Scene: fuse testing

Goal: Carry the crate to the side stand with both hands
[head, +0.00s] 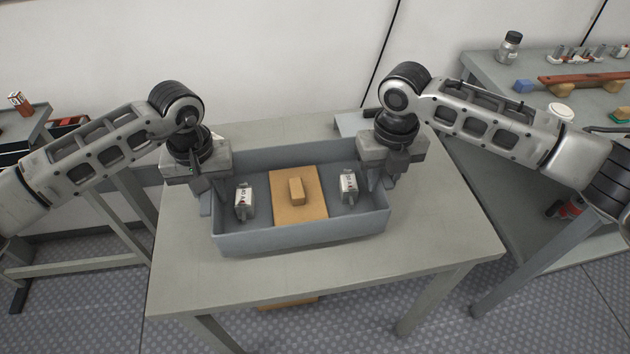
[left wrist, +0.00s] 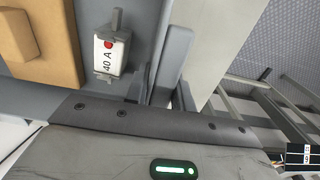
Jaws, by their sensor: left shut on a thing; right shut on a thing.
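The blue-grey crate (head: 300,240) is over the middle table in the head view; I cannot tell whether it rests on the top or hangs just above it. Inside it are a tan block (head: 297,191) on a tan board (head: 284,213) and two fuses, one at left (head: 244,202) and one at right (head: 348,186). My left gripper (head: 205,200) is shut on the crate's left wall. In the left wrist view the wall (left wrist: 176,50) lies between its fingers, beside a fuse marked 40 A (left wrist: 110,55). My right gripper (head: 380,183) is shut on the crate's right wall.
The table top (head: 440,225) is bare at the front and right. Another stand (head: 75,195) is at left. A wall runs behind.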

